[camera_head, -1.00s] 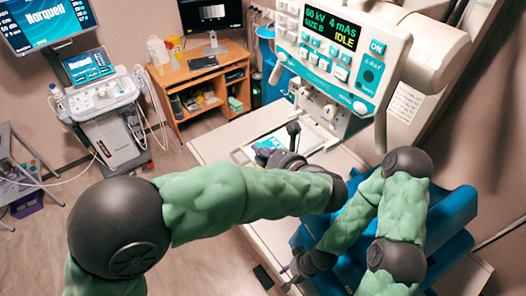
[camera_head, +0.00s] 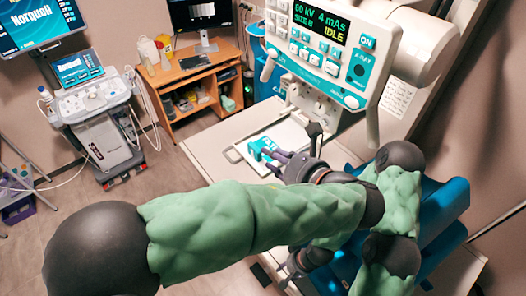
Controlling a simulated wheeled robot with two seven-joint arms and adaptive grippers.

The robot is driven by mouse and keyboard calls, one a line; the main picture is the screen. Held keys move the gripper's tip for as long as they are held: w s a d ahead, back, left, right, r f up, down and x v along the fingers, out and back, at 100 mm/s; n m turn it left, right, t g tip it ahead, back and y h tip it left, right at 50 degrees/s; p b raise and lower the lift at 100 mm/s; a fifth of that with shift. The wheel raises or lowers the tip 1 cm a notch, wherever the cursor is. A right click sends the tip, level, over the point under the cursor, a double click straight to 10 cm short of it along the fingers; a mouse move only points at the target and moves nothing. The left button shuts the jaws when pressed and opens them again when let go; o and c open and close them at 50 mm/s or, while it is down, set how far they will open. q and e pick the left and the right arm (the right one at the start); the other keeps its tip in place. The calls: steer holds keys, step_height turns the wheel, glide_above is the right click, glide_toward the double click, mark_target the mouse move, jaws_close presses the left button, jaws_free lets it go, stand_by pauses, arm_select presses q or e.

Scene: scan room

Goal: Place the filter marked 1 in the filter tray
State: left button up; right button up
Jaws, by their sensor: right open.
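A flat white tray (camera_head: 290,133) lies on the pale tabletop below the X-ray unit. A small teal block (camera_head: 262,147), possibly a filter, sits at its left part; I cannot read any number on it. My right gripper (camera_head: 285,272) is open, low in the picture near the table's front side, partly hidden by my left arm. No second filter is clearly visible.
The X-ray unit (camera_head: 325,50) with its display hangs just behind the tray. A blue chair (camera_head: 440,210) stands at the right. A wooden desk (camera_head: 200,70) and an ultrasound cart (camera_head: 100,120) stand farther back. The tabletop left of the tray is clear.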

steer(key=shift+f, duration=0.15)
arm_select(q)
steer(key=v, duration=0.3)
steer(key=shift+s+d+r, duration=0.1)
steer(key=shift+s+d, duration=0.05)
steer(key=shift+s, duration=0.05)
steer(key=shift+c, duration=0.3)
stand_by(0.7)
